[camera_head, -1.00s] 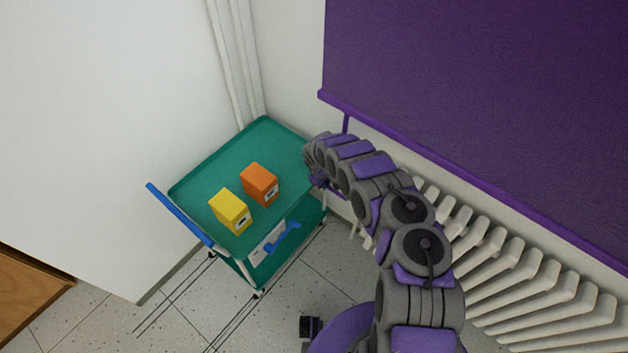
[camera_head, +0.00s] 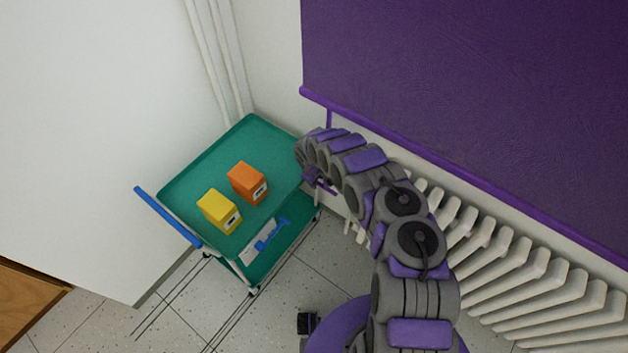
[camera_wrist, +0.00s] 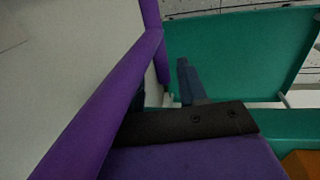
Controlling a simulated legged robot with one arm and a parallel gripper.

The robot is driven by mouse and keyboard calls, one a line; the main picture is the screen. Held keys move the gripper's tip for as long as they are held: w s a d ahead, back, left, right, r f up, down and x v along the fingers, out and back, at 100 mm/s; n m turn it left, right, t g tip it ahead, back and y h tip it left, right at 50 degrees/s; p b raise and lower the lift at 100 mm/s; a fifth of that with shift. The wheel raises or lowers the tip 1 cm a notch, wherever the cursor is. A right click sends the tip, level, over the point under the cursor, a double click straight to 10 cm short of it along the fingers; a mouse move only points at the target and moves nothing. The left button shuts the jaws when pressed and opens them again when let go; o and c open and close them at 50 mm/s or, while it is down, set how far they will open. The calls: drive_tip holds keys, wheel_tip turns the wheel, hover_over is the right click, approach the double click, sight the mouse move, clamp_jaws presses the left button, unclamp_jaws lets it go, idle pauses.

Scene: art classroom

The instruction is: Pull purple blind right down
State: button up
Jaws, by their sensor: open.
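The purple blind (camera_head: 480,80) hangs over the wall at the upper right in the head view, its bottom bar (camera_head: 400,146) sloping down to the right. A thin purple pull piece (camera_head: 329,118) hangs from the bar near its left end; its lower part is hidden behind my arm. My gripper (camera_head: 321,182) is open, below the bar's left end. In the wrist view, a purple bar (camera_wrist: 95,125) crosses diagonally close to my open gripper (camera_wrist: 163,82) and partly hides one finger. I cannot tell whether the purple piece lies between the fingers.
A green cart (camera_head: 205,178) with a yellow box (camera_head: 218,211) and an orange box (camera_head: 247,183) stands left of my gripper. A white radiator (camera_head: 545,285) runs below the blind. A white panel (camera_head: 80,130) fills the left side.

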drive_tip(key=s+a+r+p, duration=0.1)
drive_tip(key=r+p, duration=0.1)
drive_tip(key=r, duration=0.6)
drive_tip(key=s+a+r+p, duration=0.1)
drive_tip(key=a+r+p, duration=0.1)
drive_tip(key=r, duration=0.6)
drive_tip(key=shift+s+r+p, duration=0.3)
drive_tip(key=shift+r+p, duration=0.1)
drive_tip(key=shift+p, duration=0.2)
drive_tip(key=shift+d, duration=0.2)
drive_tip(key=shift+s+a+f, duration=0.1)
